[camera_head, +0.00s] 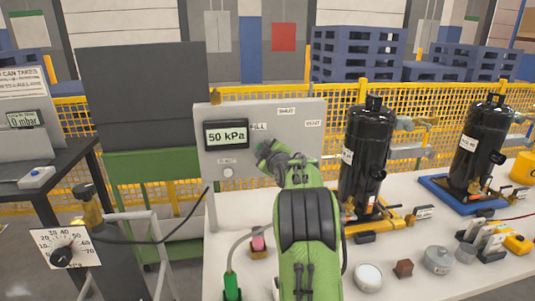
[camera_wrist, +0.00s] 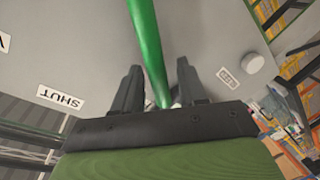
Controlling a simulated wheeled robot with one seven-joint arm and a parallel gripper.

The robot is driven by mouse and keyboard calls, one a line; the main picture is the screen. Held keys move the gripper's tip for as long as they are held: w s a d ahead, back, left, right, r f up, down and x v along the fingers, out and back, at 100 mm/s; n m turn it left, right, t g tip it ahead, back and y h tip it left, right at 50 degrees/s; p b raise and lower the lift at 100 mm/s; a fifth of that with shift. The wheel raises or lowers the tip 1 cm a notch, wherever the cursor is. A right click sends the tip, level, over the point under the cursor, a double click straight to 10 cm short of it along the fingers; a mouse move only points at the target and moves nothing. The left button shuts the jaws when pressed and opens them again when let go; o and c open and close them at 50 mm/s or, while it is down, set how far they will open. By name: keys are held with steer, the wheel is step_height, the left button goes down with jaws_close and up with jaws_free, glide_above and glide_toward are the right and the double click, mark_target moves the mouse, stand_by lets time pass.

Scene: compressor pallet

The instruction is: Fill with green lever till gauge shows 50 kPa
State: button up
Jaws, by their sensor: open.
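The gauge display (camera_head: 227,135) on the grey panel (camera_head: 222,185) reads "50 kPa" in the head view. In the wrist view the green lever (camera_wrist: 148,40) runs down from the top edge into the space between the fingers of my gripper (camera_wrist: 158,75). The two dark fingers stand apart, one on each side of the lever, with a visible space to the right finger. In the head view my green arm covers the lever and the middle of the panel. The labels SHUT (camera_head: 287,111) and VENT (camera_head: 313,124) show there, with FILL partly covered.
Two black cylinders (camera_head: 366,150) (camera_head: 475,145) stand on the white table (camera_head: 450,285) to the right. Small parts lie in front of them. A dial with a black knob (camera_head: 62,256) is at the lower left. A yellow mesh fence (camera_head: 445,105) runs behind.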

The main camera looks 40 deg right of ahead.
steer(key=b+v, duration=0.1)
steer(key=v, duration=1.4)
steer(key=shift+s+a, duration=0.2)
steer(key=shift+s, duration=0.05)
steer(key=s+a+f+m+g+y, duration=0.1)
steer(key=s+a+y, duration=0.1)
steer(key=a, duration=0.6)
steer(key=s+a+f+g+y, duration=0.1)
steer(key=s+a+f+g, duration=0.15)
steer(key=a, duration=0.45)
steer(key=s+a+m+g+y, duration=0.1)
steer(key=s+a+y, duration=0.15)
steer(key=a, duration=0.55)
steer(key=s+a+f+m+g, duration=0.2)
steer(key=s+a+f, duration=0.2)
steer(key=s, duration=0.5)
steer(key=s+a+f+m+g, duration=0.1)
steer(key=s+a+f+g, duration=0.2)
steer(key=s, duration=0.5)
step_height(320, 180, up, 13)
steer(key=p, duration=1.3)
steer(key=shift+s+m, duration=0.2)
steer(key=shift+m, duration=0.1)
